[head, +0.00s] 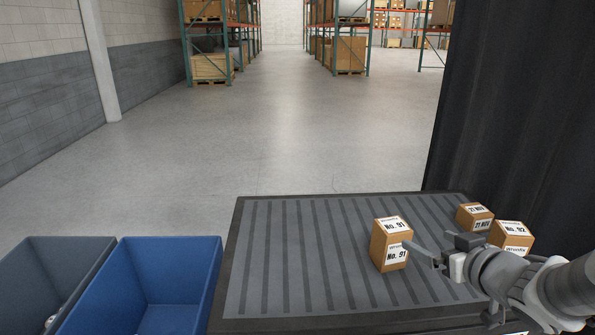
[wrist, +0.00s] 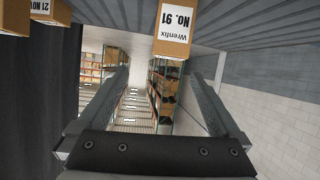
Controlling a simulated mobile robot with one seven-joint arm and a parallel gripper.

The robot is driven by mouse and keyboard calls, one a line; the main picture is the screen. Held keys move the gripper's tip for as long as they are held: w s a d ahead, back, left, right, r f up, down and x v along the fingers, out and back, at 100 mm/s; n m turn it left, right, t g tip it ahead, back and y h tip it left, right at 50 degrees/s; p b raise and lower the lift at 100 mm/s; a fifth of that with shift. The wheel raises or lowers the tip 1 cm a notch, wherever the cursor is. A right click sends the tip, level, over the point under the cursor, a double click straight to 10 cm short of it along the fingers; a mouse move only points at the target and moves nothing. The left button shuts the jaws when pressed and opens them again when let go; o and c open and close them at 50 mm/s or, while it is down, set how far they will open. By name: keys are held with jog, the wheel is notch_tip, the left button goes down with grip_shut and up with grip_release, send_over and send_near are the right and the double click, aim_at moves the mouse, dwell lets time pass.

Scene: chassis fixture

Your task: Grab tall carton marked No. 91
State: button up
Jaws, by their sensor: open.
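The tall carton marked No. 91 (head: 390,246) stands upright on the dark ribbed table (head: 300,270) in the head view. In the wrist view the same carton (wrist: 173,35) shows upside down at the top edge. My gripper (head: 428,243) is open, just right of the carton in the head view, with one finger overlapping its right edge. Whether it touches cannot be told. In the wrist view the space between my fingers (wrist: 162,82) is empty, and the carton lies beyond and above the fingertips.
A carton marked No. 92 (head: 513,236) and a smaller one marked 21 NOV (head: 474,217) stand right of the tall carton, behind my gripper. A grey bin (head: 88,250) and a blue bin (head: 200,280) are at left. The table's left part is clear. A dark curtain (head: 515,110) hangs at right.

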aim_at(385, 230)
jog(key=shift+y, duration=0.5)
jog(key=x, duration=0.3)
jog(key=f+x, duration=0.1)
jog(key=x, duration=0.3)
jog(key=s+f+x, duration=0.1)
jog(key=x, duration=0.2)
jog(key=shift+w+a+f, duration=0.15)
jog(key=shift+w+a, duration=0.25)
jog(key=shift+a, duration=0.05)
jog(key=shift+b+x, duration=1)
jog(key=shift+x, duration=2)
jog(key=shift+a, duration=0.1)
jog(key=shift+c, duration=0.2)
jog(key=c, duration=1.4)
grip_shut()
jog(key=shift+r, duration=0.25)
